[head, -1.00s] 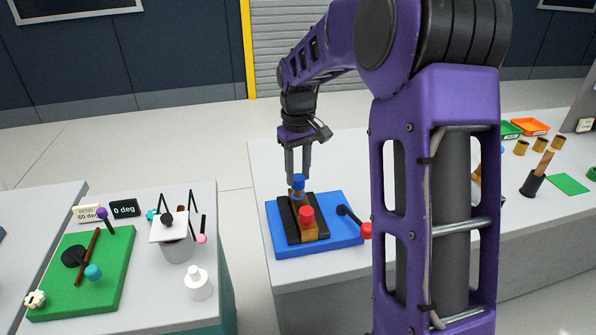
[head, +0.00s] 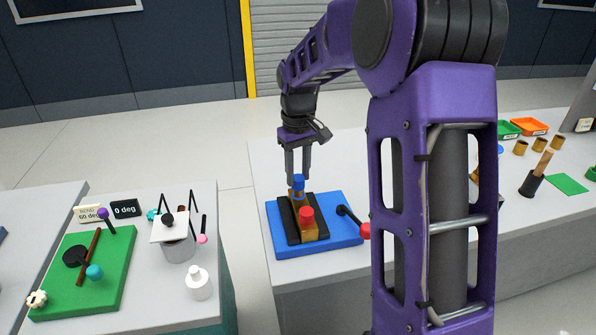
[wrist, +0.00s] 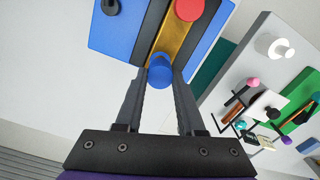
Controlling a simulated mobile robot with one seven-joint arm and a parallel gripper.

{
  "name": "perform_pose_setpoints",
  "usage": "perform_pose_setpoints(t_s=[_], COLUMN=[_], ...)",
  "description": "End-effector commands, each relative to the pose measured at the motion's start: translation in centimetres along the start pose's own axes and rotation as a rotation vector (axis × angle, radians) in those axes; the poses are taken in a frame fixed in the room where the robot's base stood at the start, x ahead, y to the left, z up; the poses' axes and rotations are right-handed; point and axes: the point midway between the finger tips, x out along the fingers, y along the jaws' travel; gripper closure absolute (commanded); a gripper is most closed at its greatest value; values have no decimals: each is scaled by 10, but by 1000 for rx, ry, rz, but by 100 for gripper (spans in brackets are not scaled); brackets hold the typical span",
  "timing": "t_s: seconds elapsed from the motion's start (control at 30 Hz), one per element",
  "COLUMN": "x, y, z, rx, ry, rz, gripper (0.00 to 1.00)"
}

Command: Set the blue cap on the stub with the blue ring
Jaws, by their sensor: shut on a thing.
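The blue cap (head: 298,181) is between the fingers of my gripper (head: 298,170), which points down over the blue base (head: 344,236). The cap is at the top of the brass-coloured stub at the back of that base. In the wrist view the blue cap (wrist: 160,72) sits between the fingertips and covers the stub's end.
A red cap (head: 307,216) stands on the front of the brass piece, between black blocks (head: 293,232). A black rod with a red end (head: 364,230) lies at the base's right. The left table holds a green board (head: 112,285) and a white bottle (head: 198,284).

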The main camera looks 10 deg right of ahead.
Motion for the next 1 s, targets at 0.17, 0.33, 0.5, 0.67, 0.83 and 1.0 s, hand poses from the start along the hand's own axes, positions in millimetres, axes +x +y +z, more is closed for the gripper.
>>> perform_pose_setpoints(t_s=[0.17, 0.33, 0.5, 0.67, 0.83, 1.0], x=[1, 4, 9, 13, 17, 21], y=[0, 0, 0, 0, 0, 0], z=[0, 0, 0, 0, 0, 0], rx=[0, 0, 0, 0, 0, 0], ry=[0, 0, -1, 0, 0, 0], rz=[0, 0, 0, 0, 0, 0], gripper=[100, 100, 100, 100, 100, 100])
